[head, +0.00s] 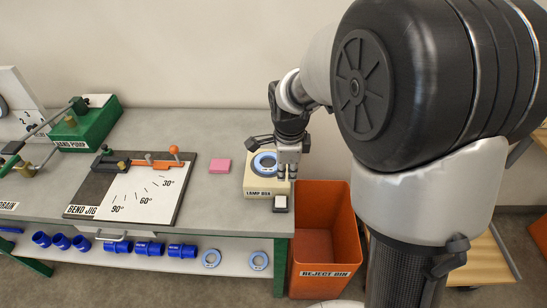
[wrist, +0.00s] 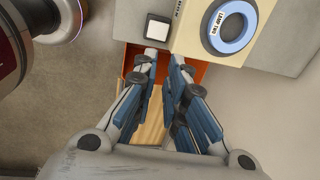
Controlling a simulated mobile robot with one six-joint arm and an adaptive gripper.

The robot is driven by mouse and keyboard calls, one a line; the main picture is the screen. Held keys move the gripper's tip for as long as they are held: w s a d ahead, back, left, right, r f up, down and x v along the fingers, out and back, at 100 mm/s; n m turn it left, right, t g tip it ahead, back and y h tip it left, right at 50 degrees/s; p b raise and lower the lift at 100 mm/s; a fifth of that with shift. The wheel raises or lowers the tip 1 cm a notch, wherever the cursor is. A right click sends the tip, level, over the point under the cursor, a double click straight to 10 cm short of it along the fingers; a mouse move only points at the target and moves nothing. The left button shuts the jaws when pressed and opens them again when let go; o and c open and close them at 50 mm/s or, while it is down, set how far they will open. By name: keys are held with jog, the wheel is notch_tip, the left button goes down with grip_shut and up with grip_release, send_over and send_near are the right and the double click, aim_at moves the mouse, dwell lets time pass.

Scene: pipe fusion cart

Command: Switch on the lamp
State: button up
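The cream lamp box (head: 256,187), labelled "LAMP BOX", stands at the bench's right end. A blue ring (head: 264,163) lies on top of it; its white label shows in the wrist view (wrist: 231,27). A small block with a pale square top and dark sides (head: 281,204) sits in front of the box; it also shows in the wrist view (wrist: 158,29). I see no lit lamp. My gripper (head: 287,174) points down by the box's right side. In the wrist view its fingertips (wrist: 163,62) are a narrow gap apart, empty, just below the pale-topped block in the picture.
An orange reject bin (head: 325,240) stands on the floor right of the bench. A pink block (head: 220,166) lies left of the lamp box. The bend jig (head: 135,190) and green hand pump (head: 90,128) are farther left. Blue fittings (head: 150,249) and rings lie on the lower shelf.

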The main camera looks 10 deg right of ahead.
aim_at(285, 199)
jog(key=shift+w+f, duration=0.1)
grip_shut()
jog(key=shift+f, duration=0.1)
jog(key=f+b, duration=0.1)
jog(key=f, duration=0.3)
jog(key=w+f+b, duration=0.1)
jog(key=f+b, duration=0.1)
jog(key=f, duration=0.3)
jog(key=w+f+b, duration=0.1)
jog(key=f, duration=0.3)
jog(key=shift+d+f+b, duration=0.3)
